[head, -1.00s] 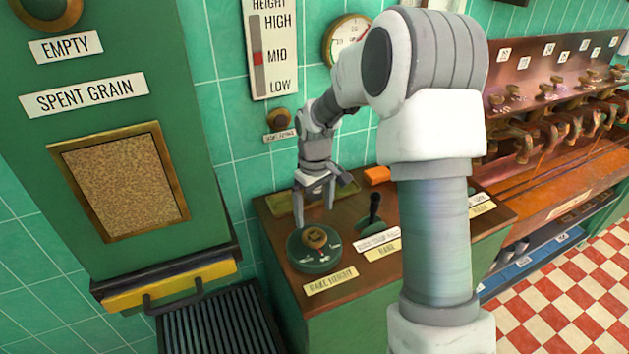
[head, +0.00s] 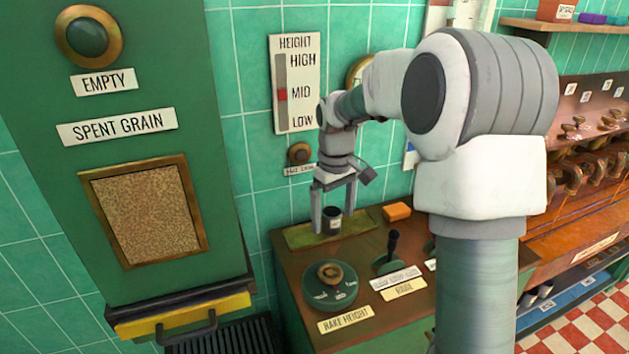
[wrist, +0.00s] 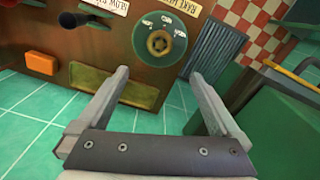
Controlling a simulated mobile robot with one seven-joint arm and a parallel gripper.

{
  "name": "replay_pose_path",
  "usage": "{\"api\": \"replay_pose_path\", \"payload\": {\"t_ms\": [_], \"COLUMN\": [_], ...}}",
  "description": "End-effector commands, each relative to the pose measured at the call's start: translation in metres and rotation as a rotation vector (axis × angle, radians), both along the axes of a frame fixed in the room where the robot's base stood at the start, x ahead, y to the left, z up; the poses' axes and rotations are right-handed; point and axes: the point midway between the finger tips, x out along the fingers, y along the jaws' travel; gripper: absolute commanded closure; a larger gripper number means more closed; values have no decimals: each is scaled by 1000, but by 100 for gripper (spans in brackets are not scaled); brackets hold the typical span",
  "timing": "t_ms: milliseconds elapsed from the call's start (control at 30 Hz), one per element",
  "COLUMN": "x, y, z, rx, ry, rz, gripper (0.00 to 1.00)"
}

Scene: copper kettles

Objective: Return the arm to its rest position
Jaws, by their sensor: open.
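My arm reaches over the brown control panel (head: 388,302) in the head view. My gripper (head: 333,212) is open, its two fingers pointing down and apart in front of the tiled wall. It also shows in the wrist view (wrist: 157,80), with nothing between the fingers there. The round green rake height dial (head: 330,286) with its brass knob is below the gripper, clear of the fingers; it also shows in the wrist view (wrist: 161,44). A small dark cup-like thing (head: 332,221) appears between the fingers in the head view; I cannot tell its depth.
A black lever (head: 391,246) and an orange block (head: 397,211) stand on the panel. A shallow green tray (head: 300,237) lies at its back. The height gauge (head: 296,84) has its red marker at MID. The spent grain cabinet (head: 222,150) stands left, with a dark grate (head: 235,338) below.

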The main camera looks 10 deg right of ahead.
Motion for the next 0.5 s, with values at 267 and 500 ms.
{"api": "replay_pose_path", "payload": {"t_ms": [267,500], "x": [-23,-75], "y": [1,1], "z": [31,76], "rx": [-20,-37], "ry": [-51,-149], "rz": [-39,-128], "gripper": [0,0]}}
